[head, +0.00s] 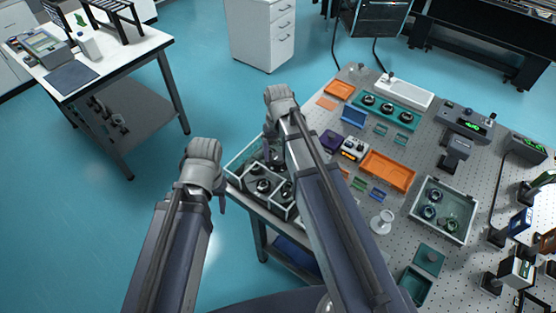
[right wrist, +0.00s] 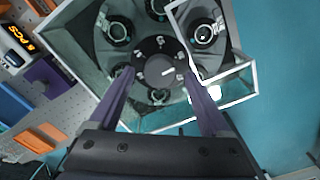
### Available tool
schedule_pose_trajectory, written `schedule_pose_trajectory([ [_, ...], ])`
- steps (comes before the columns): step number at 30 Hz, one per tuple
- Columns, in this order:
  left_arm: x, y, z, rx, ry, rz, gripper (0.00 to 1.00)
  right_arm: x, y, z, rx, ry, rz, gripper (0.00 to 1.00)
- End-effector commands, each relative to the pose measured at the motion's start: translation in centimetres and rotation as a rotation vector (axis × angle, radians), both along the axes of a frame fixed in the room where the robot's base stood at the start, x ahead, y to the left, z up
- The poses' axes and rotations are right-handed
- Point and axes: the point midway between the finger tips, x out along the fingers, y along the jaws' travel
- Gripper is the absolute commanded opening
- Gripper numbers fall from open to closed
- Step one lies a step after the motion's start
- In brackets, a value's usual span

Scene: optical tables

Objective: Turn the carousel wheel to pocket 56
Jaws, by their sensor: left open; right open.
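The carousel wheel (right wrist: 150,48) shows in the right wrist view as a dark round hub inside a grey, pale-rimmed housing, with several round pockets around it. The hub carries small pale marks that are too small to read, so I cannot tell which pocket is turned where. My right gripper (right wrist: 164,84) is open, with its two purple fingers on either side of the hub's near part; I cannot tell whether they touch it. In the head view the carousel housing (head: 240,164) is partly hidden by my right arm. My left gripper (head: 221,200) is open and empty, left of the housing.
A teal tray with black round parts (head: 388,108) lies behind. Open floor lies left of the carousel.

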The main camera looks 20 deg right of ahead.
Motion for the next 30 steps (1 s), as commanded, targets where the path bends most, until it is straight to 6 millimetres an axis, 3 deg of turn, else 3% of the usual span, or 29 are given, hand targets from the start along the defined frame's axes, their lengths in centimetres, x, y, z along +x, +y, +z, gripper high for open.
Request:
schedule_pose_trajectory([
  [3, 0.00, 0.00, -1.34, 0.000, 0.000, 0.001, 0.50, 0.00, 0.00, -1.33, 0.000, 0.000, 0.000, 0.81],
  [13, 0.00, 0.00, -1.34, 0.000, 0.000, 0.001, 0.50, 0.00, 0.00, -1.34, 0.000, 0.000, 0.000, 0.81],
  [30, 0.00, 0.00, -1.35, 0.000, 0.000, 0.001, 0.50, 0.00, 0.00, -1.35, 0.000, 0.000, 0.000, 0.17],
])
